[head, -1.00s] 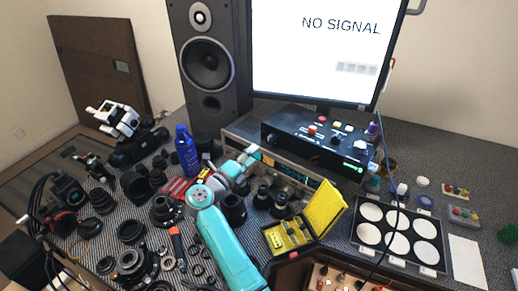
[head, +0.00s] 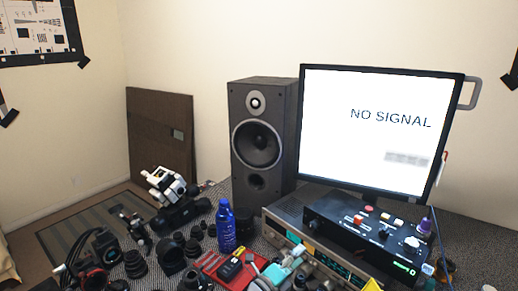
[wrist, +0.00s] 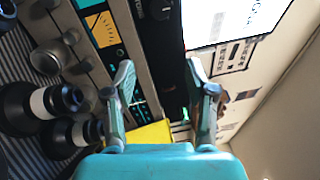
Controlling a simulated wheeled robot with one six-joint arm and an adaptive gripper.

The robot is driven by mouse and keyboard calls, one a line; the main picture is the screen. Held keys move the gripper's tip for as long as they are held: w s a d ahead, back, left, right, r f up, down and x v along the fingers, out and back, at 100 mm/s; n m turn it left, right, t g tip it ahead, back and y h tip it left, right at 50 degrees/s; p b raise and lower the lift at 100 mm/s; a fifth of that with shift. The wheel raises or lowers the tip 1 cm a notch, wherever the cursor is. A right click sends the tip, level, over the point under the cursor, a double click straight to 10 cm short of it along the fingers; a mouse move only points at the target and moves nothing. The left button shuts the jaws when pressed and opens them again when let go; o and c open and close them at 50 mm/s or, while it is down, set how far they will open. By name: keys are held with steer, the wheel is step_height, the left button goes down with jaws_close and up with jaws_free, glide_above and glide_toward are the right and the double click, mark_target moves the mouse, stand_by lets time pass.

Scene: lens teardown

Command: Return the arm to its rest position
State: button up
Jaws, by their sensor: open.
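My gripper (wrist: 160,82) is open in the wrist view, its two teal fingers spread with nothing held between them. Past the fingers are the front of a grey electronics unit and a dark box. In the head view, part of my teal arm (head: 280,273) shows at the bottom edge, among the things on the table; the gripper itself cannot be made out there.
A black control box (head: 365,238) stands on the grey unit, in front of a monitor (head: 375,150) reading NO SIGNAL. A black speaker (head: 258,150) and a blue bottle (head: 226,228) stand left of them. Lens barrels (wrist: 40,108) are close by in the wrist view.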

steer(key=s+d+f+n+t+y, duration=0.1)
steer(key=s+d+f+n+t, duration=0.2)
steer(key=s, duration=0.5)
steer(key=s+d+f+n+t+y, duration=0.1)
steer(key=s+d+n+t+y, duration=0.15)
steer(key=s+n, duration=0.4)
steer(key=s+d+f+n+t+y, duration=0.1)
steer(key=s+d+f+n+t, duration=0.15)
steer(key=s, duration=0.65)
steer(key=s+r+n+g+y, duration=0.1)
steer(key=s+n+g+y, duration=0.2)
steer(key=s+n, duration=0.5)
steer(key=s+a+r+n+g+y, duration=0.1)
steer(key=s+n+g+y, duration=0.2)
steer(key=s, duration=2.1)
steer(key=n+y, duration=0.3)
steer(key=n, duration=0.3)
steer(key=shift+s+a+r, duration=0.2)
steer(key=shift+s+a, duration=0.1)
steer(key=shift+s, duration=0.05)
steer(key=shift+d+y, duration=0.1)
steer(key=shift+y, duration=0.15)
